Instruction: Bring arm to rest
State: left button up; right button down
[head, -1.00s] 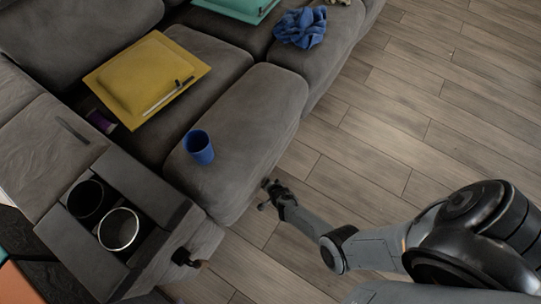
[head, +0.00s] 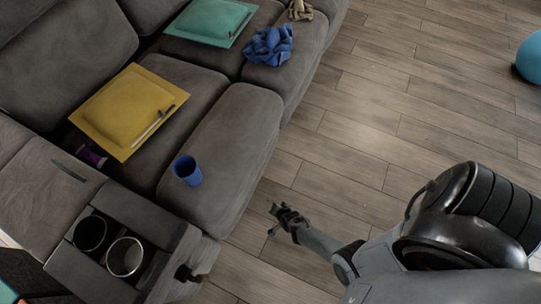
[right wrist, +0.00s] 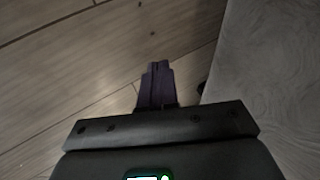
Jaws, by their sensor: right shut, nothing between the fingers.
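My right arm comes in from the right in the head view. Its gripper (head: 281,215) is over the wood floor, just right of the sofa's front edge, and holds nothing. In the right wrist view the fingers (right wrist: 157,74) are together, pointing over floorboards, with a grey surface along the right side. My left gripper is not in view.
The grey sofa (head: 228,135) fills the left, with a blue cup (head: 187,171), yellow cushion (head: 125,108), teal cushion (head: 210,20) and blue cloth (head: 268,46) on it. A blue ball (head: 532,58) lies far right. The floor between is open.

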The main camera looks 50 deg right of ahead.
jog(key=s+d+r+p, duration=0.2)
jog(key=s+r+p, duration=0.25)
jog(key=s, duration=0.25)
jog(key=d+r+n+p, duration=0.2)
jog(key=d+r+p, duration=0.4)
jog(key=r+p, duration=0.6)
jog(key=w+a+r+n+t+p, duration=0.1)
jog(key=w+r+n+p, duration=0.25)
jog(key=r, duration=0.95)
jog(key=w+a+r+n+p, duration=0.1)
jog(key=w+r+n+p, duration=0.2)
jog(key=r, duration=0.9)
jog(key=a+r+n+g+y+p, duration=0.1)
jog(key=a+r+n+p, duration=0.3)
jog(key=r, duration=0.7)
jog(key=a+r+n+y, duration=0.2)
jog(key=a+r, duration=0.4)
jog(key=r, duration=0.5)
jog(key=s+r+n+g, duration=0.2)
jog(key=s+r+g, duration=0.1)
jog(key=s+r, duration=0.15)
notch_tip(320, 180, up, 37)
jog(key=p, duration=3.7)
jog(key=shift+s+n+h+p, duration=0.3)
jog(key=shift+s+n, duration=0.05)
jog(key=shift+s, duration=0.1)
